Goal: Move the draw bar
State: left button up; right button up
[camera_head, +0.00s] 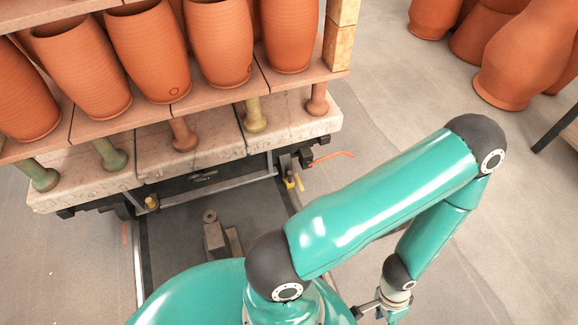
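A grey metal piece with a round eye at its far end (213,235) lies low on the dark floor strip in front of the loaded car; it may be the draw bar, but I cannot tell for sure. My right arm comes up from the bottom middle, bends at the upper right and drops towards the bottom edge. A short grey rod (366,308) shows beside its wrist; I cannot tell what it belongs to. The fingers of my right gripper are not visible. My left gripper is not in view.
A kiln car with a pale block deck (75,178) stands on rails at the upper left. Its shelf (110,120) on short props carries several terracotta pots. A red-orange lever (332,158) sticks out at its right. More pots (528,60) stand at the upper right. Floor between is clear.

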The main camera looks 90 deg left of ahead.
aim_at(206, 176)
jog(key=z, duration=0.3)
jog(key=i, duration=0.6)
jog(key=u, duration=1.85)
jog(key=i, duration=0.25)
jog(key=u, duration=2.35)
jog(key=k, duration=0.35)
jog(key=u, duration=0.4)
jog(key=i, duration=1.4)
jog(key=z, duration=0.4)
